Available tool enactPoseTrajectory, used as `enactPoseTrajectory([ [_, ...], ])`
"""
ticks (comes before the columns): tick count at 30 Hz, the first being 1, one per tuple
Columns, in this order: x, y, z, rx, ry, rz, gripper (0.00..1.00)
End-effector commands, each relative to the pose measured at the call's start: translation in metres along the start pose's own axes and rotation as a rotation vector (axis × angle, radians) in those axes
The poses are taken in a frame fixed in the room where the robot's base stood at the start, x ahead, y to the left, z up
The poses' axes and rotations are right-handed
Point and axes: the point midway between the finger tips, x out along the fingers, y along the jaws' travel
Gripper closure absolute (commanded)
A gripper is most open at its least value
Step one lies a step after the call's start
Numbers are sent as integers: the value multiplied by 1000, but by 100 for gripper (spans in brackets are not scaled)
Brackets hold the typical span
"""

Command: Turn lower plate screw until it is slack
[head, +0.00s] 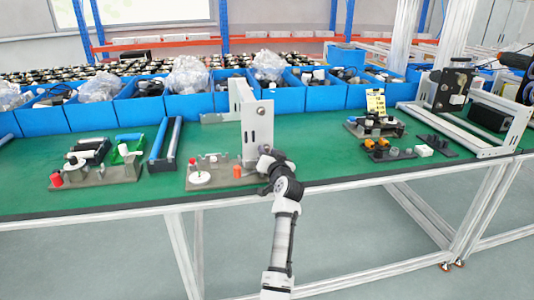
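A pale grey upright plate (257,125) stands on a dark base (222,179) near the front edge of the table. A small dark spot shows on the plate's face, but I cannot tell whether it is a screw or a hole. The lower plate screw cannot be made out; the bottom of the plate is partly hidden by my arm. My gripper (266,163) is at the plate's lower right, close in front of it. Its fingers are too small and dark to tell whether they are open, shut or touching anything.
An orange knob (237,171) and a white disc (200,178) are on the same base. Another fixture (100,174) with a red knob stands left. Blue bins (283,101) line the back. Small parts (388,149) lie right. Green tabletop (325,160) is clear right of the plate.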

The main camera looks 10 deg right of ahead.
Motion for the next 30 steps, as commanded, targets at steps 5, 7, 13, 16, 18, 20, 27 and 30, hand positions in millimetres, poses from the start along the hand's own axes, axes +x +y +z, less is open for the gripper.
enactPoseTrajectory([
  [5, 0, 0, 0, 0, -1, 0, 65],
  [7, 0, 0, 0, 0, -1, 0, 65],
  [13, 0, 0, 1, 0, -1, 0, 65],
  [16, 0, 0, 1, 0, -1, 0, 65],
  [18, 0, 0, 1, 0, -1, 0, 65],
  [20, 0, 0, 1, 0, -1, 0, 65],
  [27, 0, 0, 0, 0, -1, 0, 76],
  [30, 0, 0, 0, 0, -1, 0, 89],
])
